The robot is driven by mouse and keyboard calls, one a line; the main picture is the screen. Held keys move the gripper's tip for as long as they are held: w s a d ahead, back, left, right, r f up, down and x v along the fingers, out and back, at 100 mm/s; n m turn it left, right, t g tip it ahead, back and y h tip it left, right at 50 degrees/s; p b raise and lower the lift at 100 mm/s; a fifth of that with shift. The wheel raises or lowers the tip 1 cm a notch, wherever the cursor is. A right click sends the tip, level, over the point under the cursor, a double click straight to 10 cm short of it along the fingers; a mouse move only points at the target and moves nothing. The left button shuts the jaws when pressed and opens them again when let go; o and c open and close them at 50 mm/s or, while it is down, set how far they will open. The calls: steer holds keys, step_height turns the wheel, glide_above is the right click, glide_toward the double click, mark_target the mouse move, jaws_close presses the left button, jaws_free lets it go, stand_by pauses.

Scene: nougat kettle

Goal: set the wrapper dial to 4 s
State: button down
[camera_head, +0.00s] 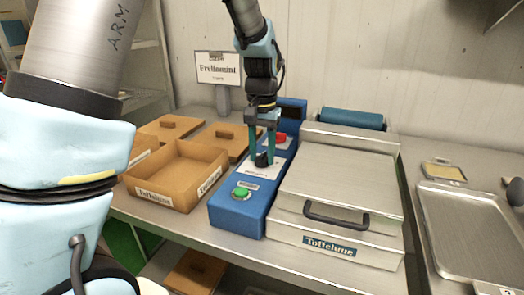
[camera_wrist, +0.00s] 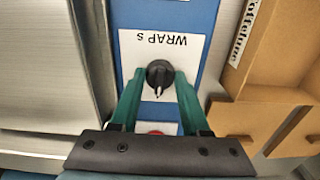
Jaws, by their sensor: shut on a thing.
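The wrapper dial (camera_head: 262,160) is a small black knob on a white label on top of the blue control box (camera_head: 232,217). In the wrist view the dial (camera_wrist: 160,73) sits between my fingertips, beside the upside-down words "WRAP s". Its white pointer line points toward the bottom of that view, toward my gripper's body. The scale numbers are not readable. My gripper (camera_head: 263,158), with green fingers, reaches down from above and is shut on the dial. It also shows in the wrist view (camera_wrist: 159,78).
A green button (camera_head: 241,192) and a red button (camera_head: 279,138) flank the dial on the box. The steel "Toffehume" machine (camera_head: 335,190) stands close on the right. An open brown tray (camera_head: 160,197) lies left. A metal tray (camera_head: 470,225) is far right.

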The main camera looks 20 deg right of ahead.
mark_target(262, 154)
stand_by(0.3)
steer(key=shift+c, duration=1.9)
jaws_free()
step_height(262, 154, up, 11)
steer(key=b, duration=0.1)
steer(key=shift+b, duration=0.35)
steer(key=shift+f, duration=0.1)
